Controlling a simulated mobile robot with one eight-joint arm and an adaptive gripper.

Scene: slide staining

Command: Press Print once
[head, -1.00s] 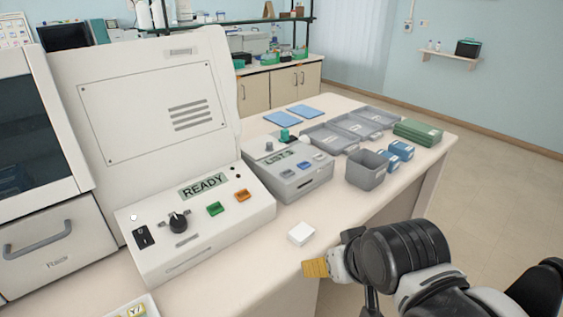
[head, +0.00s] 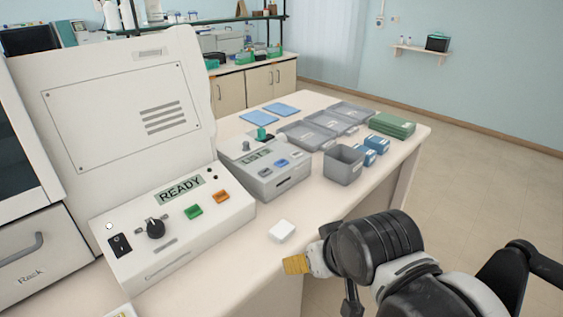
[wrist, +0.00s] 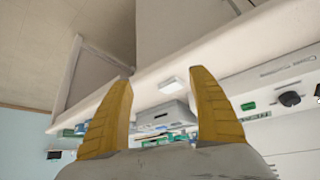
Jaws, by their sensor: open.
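A small grey machine (head: 264,181) with a little display, blue and pale buttons and a front slot stands on the bench. I cannot read its button labels, so I cannot tell which one is Print. It also shows in the wrist view (wrist: 165,117). A larger white machine shows READY on its display (head: 180,191) and has a green button (head: 194,212), an orange button (head: 221,196) and a black knob. My gripper (head: 297,264) is by the bench's front edge, apart from both machines. In the wrist view its yellow fingers (wrist: 162,80) are spread and empty.
A small white block (head: 281,231) lies on the bench between my gripper and the machines. Grey trays (head: 308,134), an open grey bin (head: 343,167), blue boxes (head: 371,150) and a green box (head: 392,125) stand farther right. The bench front is otherwise clear.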

